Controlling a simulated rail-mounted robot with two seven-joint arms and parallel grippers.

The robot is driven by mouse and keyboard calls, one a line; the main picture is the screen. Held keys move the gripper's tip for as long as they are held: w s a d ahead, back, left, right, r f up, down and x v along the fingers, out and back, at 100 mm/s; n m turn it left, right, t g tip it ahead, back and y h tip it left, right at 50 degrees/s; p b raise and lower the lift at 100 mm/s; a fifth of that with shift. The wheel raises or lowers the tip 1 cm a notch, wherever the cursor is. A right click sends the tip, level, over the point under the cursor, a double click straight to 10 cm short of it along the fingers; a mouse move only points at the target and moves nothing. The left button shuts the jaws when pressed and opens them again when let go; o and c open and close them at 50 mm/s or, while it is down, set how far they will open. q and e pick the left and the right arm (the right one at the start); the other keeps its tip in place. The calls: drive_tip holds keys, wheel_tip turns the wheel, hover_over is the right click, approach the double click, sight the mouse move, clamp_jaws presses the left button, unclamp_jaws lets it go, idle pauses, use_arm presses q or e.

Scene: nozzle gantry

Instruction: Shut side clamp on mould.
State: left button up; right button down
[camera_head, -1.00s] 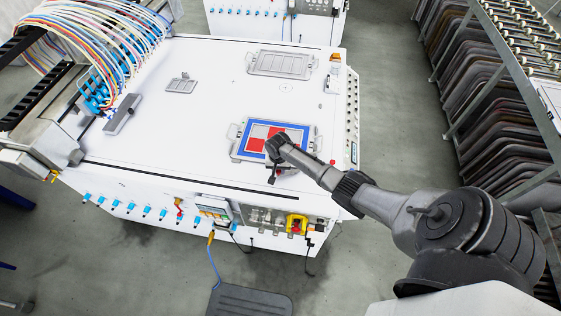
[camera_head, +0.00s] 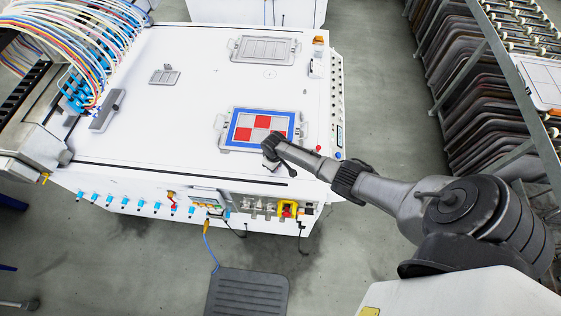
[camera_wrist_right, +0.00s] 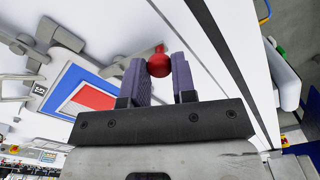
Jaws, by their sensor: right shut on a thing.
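The mould (camera_head: 233,142) is a flat grey frame with a blue border and red and white panels, lying on the white table. Part of its blue and red face also shows at the left of the right wrist view (camera_wrist_right: 75,91). My right gripper (camera_head: 271,165) is at the mould's near edge. In the right wrist view its two fingers (camera_wrist_right: 160,75) are closed around a red ball knob (camera_wrist_right: 158,65). The wrist hides much of the side clamp in the head view, and I cannot tell its angle. My left gripper is not in view.
Another grey mould frame (camera_head: 264,50) lies at the back of the white table (camera_head: 190,110). A smaller grey plate (camera_head: 165,77) and a grey bar (camera_head: 106,111) lie farther left. Hoses (camera_head: 85,40) hang at the left. A rack (camera_head: 485,110) stands at the right.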

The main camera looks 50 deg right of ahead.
drive_tip(key=shift+s+d+n+p, duration=0.2)
drive_tip(key=shift+s+n, duration=0.15)
drive_tip(key=shift+n, duration=0.25)
drive_tip(key=shift+s+d+n+p, duration=0.1)
drive_tip(key=shift+s+n+p, duration=0.15)
drive_tip(key=shift+n, duration=0.35)
drive_tip(key=c, duration=0.9)
unclamp_jaws()
drive_tip(key=shift+r, duration=0.1)
